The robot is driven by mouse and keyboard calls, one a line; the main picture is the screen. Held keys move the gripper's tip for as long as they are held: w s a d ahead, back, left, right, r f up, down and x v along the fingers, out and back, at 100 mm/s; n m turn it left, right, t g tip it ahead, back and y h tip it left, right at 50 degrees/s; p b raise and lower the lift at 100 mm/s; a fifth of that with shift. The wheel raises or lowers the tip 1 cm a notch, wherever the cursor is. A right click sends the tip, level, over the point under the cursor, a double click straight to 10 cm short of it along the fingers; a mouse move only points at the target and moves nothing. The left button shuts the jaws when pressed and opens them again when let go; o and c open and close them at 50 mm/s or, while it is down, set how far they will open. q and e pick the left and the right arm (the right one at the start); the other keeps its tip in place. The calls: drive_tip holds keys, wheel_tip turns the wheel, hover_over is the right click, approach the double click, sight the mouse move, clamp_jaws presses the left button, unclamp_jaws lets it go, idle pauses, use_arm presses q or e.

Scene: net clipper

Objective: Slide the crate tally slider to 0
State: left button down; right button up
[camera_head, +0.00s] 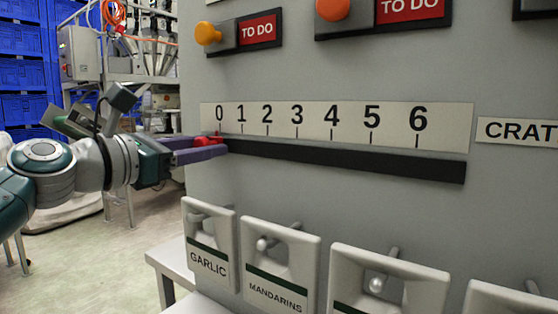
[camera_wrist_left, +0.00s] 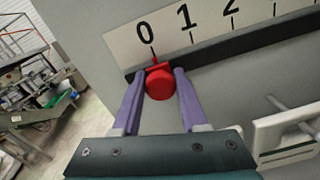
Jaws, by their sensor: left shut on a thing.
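The crate tally slider is a red knob (camera_head: 207,140) on a black horizontal track (camera_head: 350,160) under a white scale strip (camera_head: 340,122) marked 0 to 6. The knob sits at the left end of the track, at the 0 mark. In the left wrist view the red knob (camera_wrist_left: 159,83) is between the two purple fingers, just below the 0. My left gripper (camera_head: 205,148) comes in from the left and is shut on the knob. Its fingers partly hide the knob in the head view. My right gripper is in neither view.
Below the track hang several white holders, including ones labelled GARLIC (camera_head: 208,258) and MANDARINS (camera_head: 275,285). Above are an orange knob (camera_head: 208,34) and red TO DO signs (camera_head: 258,30). Blue crates (camera_head: 22,75) and machinery stand at the back left.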

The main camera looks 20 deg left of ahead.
use_arm(q)
drive_tip(key=shift+a+f, duration=0.15)
drive_tip(key=c, duration=0.9)
unclamp_jaws()
drive_tip(key=o, duration=0.4)
drive_tip(key=shift+o, duration=0.2)
drive_tip(key=v, duration=1)
